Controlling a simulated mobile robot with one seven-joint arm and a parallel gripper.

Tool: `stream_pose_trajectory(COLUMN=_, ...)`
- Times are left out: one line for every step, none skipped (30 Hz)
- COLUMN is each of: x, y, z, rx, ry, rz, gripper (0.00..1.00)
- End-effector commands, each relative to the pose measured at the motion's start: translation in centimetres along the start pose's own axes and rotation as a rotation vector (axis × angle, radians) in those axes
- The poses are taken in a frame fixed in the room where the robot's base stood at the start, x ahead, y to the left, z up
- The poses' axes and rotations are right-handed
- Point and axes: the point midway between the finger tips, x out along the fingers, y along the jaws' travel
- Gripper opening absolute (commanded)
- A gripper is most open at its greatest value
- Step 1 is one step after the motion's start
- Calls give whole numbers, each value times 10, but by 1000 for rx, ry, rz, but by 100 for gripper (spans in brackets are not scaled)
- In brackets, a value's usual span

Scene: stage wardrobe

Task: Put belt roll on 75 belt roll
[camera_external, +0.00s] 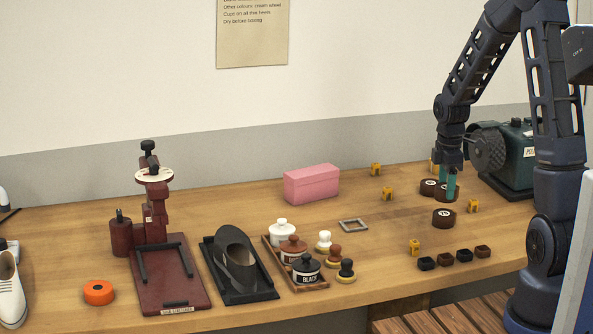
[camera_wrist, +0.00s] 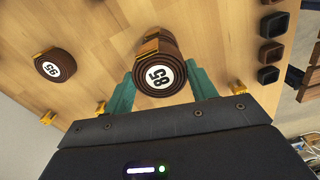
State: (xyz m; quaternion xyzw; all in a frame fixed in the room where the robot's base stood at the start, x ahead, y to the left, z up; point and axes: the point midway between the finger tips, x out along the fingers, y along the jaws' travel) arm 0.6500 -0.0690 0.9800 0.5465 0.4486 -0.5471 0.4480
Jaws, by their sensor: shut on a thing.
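My gripper (camera_external: 447,188) is shut on a brown belt roll (camera_external: 444,188), partly hidden by the teal fingers. In the wrist view, this belt roll (camera_wrist: 160,74) sits between the two fingertips, and its white label seems to read 85. A second brown roll (camera_external: 443,219), taken as the 75 belt roll, lies on the table just below the held one; its label is too small to read surely. In the wrist view its brown side and a brass buckle (camera_wrist: 149,46) show partly behind the held roll. The held roll appears raised above it; any contact is unclear.
Another belt roll (camera_external: 428,187), labelled 95 in the wrist view (camera_wrist: 55,66), lies behind. Small yellow blocks (camera_external: 473,206) stand around. Several dark cups (camera_external: 446,258) line the front edge. A green machine (camera_external: 510,160) stands at right, a pink box (camera_external: 311,184) at left.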

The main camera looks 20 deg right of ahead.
Motion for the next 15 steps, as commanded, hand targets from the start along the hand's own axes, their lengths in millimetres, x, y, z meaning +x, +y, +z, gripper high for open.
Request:
stream_pose_trajectory(x=2, y=0, z=0, rx=0, ry=0, rz=1, gripper=32)
stream_pose_trajectory(x=3, y=0, z=0, rx=0, ry=0, rz=1, gripper=32)
stream_pose_trajectory(x=5, y=0, z=0, rx=0, ry=0, rz=1, gripper=32)
stream_pose_trajectory(x=8, y=0, z=0, rx=-1, ry=0, rz=0, gripper=32)
stream_pose_trajectory(x=11, y=0, z=0, rx=-1, ry=0, rz=-1, gripper=32)
stream_pose_trajectory(x=16, y=0, z=0, rx=-1, ry=0, rz=-2, gripper=32)
stream_pose_trajectory(x=20, y=0, z=0, rx=-1, ry=0, rz=-2, gripper=32)
stream_pose_trajectory(x=24, y=0, z=-1, rx=-2, ry=0, rz=-1, gripper=32)
stream_pose_trajectory(x=29, y=0, z=-1, rx=-2, ry=0, rz=-2, gripper=32)
stream_pose_trajectory(x=33, y=0, z=-1, rx=-2, ry=0, rz=-2, gripper=32)
stream_pose_trajectory(x=36, y=0, z=-1, rx=-2, ry=0, rz=-1, gripper=32)
stream_pose_trajectory(x=38, y=0, z=0, rx=-2, ry=0, rz=-1, gripper=32)
stream_pose_trajectory(x=40, y=0, z=0, rx=-2, ry=0, rz=0, gripper=32)
stream_pose_trajectory(x=40, y=0, z=0, rx=-1, ry=0, rz=0, gripper=32)
stream_pose_trajectory(x=40, y=0, z=0, rx=-1, ry=0, rz=1, gripper=32)
